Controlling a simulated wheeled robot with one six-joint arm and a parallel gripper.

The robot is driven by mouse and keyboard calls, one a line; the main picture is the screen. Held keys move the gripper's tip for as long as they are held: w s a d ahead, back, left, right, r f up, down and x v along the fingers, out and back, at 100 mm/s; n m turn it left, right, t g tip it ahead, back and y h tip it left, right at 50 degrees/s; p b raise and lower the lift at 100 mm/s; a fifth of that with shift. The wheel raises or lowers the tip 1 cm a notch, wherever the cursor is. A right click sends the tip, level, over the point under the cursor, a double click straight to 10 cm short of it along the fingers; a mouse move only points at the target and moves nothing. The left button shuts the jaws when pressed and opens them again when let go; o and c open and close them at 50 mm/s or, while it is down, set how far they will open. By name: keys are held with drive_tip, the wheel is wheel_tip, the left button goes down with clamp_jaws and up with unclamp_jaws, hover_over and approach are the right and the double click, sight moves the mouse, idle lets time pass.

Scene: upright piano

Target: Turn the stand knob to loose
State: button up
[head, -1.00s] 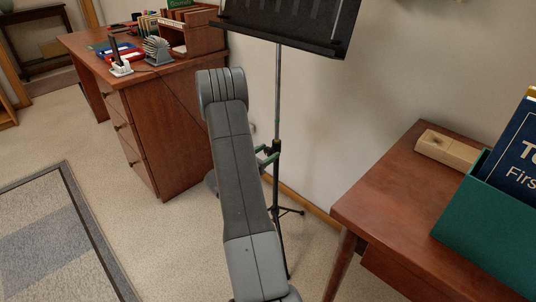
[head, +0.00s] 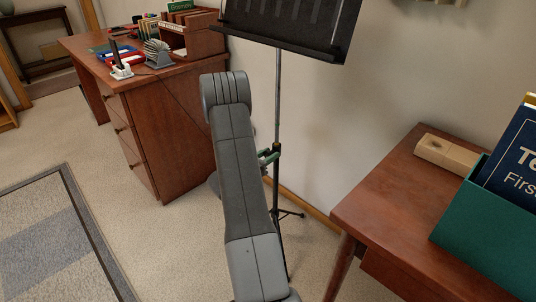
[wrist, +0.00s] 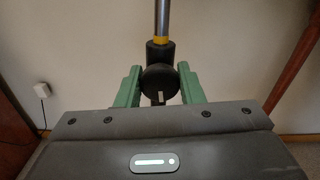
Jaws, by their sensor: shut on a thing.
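The music stand (head: 277,100) stands upright by the wall, with its black desk (head: 290,28) at the top of a thin metal pole. Its round black stand knob (wrist: 159,83) sits on the dark collar below a yellow band in the wrist view. A small pale mark shows low on the knob's face. My gripper (wrist: 160,86) has one green finger on each side of the knob and is shut on it. In the head view my gripper (head: 268,158) is at the pole, partly hidden behind my arm, and the knob is hard to make out there.
A brown desk (head: 150,85) with stationery stands at the left. A wooden table (head: 385,195) with a green box (head: 490,240) and a wooden block (head: 447,152) is at the right. The wall is close behind the stand. Carpeted floor is free at the left.

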drive_tip(key=o, duration=0.9)
drive_tip(key=p+v, duration=0.2)
drive_tip(key=v, duration=1.2)
drive_tip(key=shift+o, duration=0.2)
